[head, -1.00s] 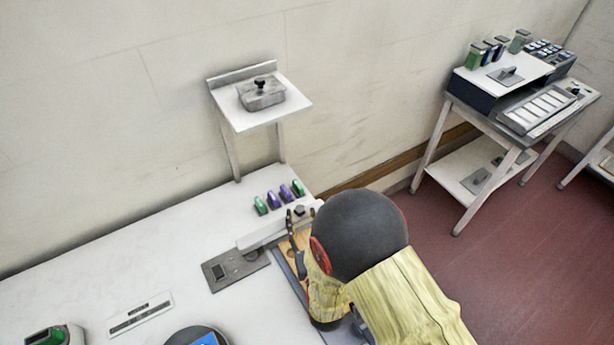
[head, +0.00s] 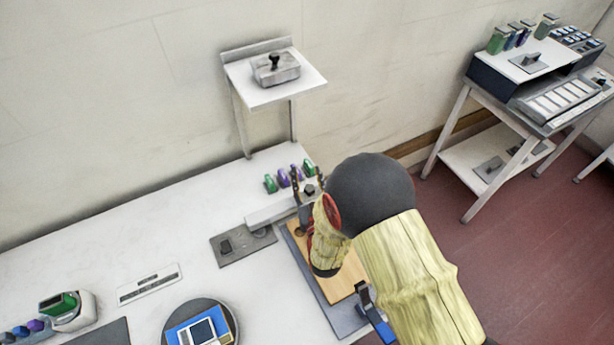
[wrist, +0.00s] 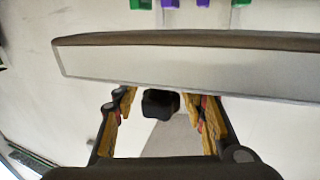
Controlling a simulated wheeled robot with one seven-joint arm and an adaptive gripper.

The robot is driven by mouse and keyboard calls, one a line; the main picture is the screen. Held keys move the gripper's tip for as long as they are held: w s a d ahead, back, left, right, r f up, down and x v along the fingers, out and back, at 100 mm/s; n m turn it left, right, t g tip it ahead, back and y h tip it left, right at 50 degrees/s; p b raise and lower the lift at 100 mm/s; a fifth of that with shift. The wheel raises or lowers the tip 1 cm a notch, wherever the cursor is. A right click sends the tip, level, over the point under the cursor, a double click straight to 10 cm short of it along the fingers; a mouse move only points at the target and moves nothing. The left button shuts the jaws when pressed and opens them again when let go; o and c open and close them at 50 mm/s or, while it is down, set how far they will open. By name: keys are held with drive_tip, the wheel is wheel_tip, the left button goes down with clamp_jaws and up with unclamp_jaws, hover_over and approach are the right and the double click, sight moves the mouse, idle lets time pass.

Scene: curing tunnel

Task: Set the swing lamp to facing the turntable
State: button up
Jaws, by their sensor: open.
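The swing lamp is a long pale bar (head: 272,213) over a grey base plate (head: 232,247), with a black knob (head: 309,189) by its right end. In the wrist view the lamp bar (wrist: 190,72) crosses the picture, and the black knob (wrist: 160,103) shows between the fingers. My gripper (head: 308,186) is open, its fingers on either side of the knob; I cannot tell whether they touch it. It also shows in the wrist view (wrist: 162,122). The turntable (head: 226,314) is a dark round disc at the bottom, carrying a blue item (head: 196,333). My arm hides part of the bench's right side.
Several green and purple pieces (head: 283,178) stand just behind the lamp. A wooden board (head: 341,283) and a blue clamp (head: 372,315) lie beside my arm. A raised shelf (head: 308,83) holds a metal block (head: 276,70). The bench left of the lamp is mostly clear.

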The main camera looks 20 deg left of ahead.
drive_tip(key=shift+c, duration=0.6)
clamp_jaws()
idle(0.3)
